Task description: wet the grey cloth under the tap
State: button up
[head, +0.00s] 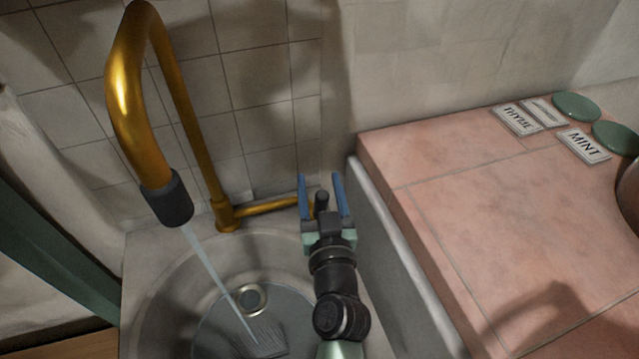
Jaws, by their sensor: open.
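The brass tap (135,100) arches over the round sink, and a stream of water (215,270) runs from its dark nozzle (170,200). A grey ridged patch, apparently the grey cloth (262,340), lies on the sink floor near the drain, partly cut off by the lower picture edge. The stream comes down onto it. My gripper (321,182) is at the sink's right rear, with its two blue fingers apart. A dark knob shows between the fingers, at the end of the tap's brass side arm (265,206); I cannot tell whether they touch it.
The sink (165,285) has a metal drain (252,299). A pink tiled counter (450,190) rises to the right, with labels reading MINT (583,146) and THYME (516,119) and green round lids (577,107) at its back. A tiled wall closes the rear.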

jog(key=shift+w, duration=0.15)
jog(key=shift+c, duration=0.2)
grip_shut()
dwell(1.2)
